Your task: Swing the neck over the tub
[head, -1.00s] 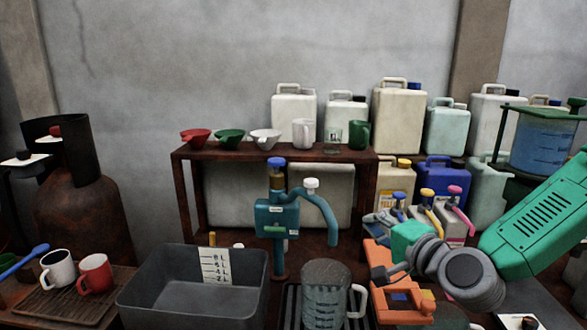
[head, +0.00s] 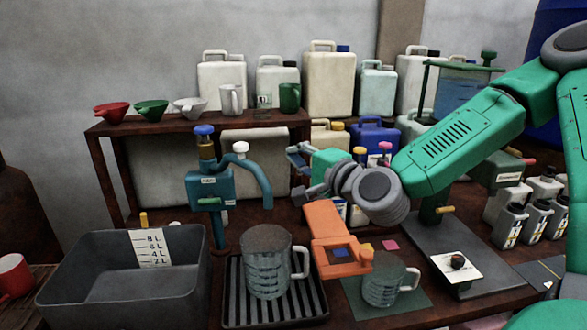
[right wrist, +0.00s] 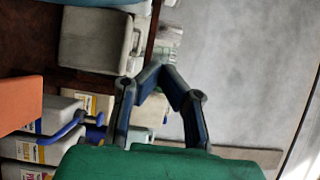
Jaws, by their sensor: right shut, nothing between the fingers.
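The teal tap (head: 207,187) has a blue cap and stands behind the tub's right end. Its curved neck (head: 257,175) points right, its mouth above the rear of a clear measuring jug (head: 267,268), not over the tub. The grey tub (head: 90,302) stands to the left, with a white litre scale on its back wall. My right gripper (head: 299,171) is shut and empty, just right of the neck and apart from it. In the right wrist view its blue-grey fingers (right wrist: 162,76) close toward each other; I cannot make out the neck there. My left gripper is not in view.
A ribbed black tray (head: 240,315) bears the jug. A smaller jug (head: 385,285) stands on a green mat, with an orange clamp-like part (head: 338,240) beside it. A brown shelf (head: 120,128) with scoops and cups stands behind. Canisters (head: 328,80) line the wall.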

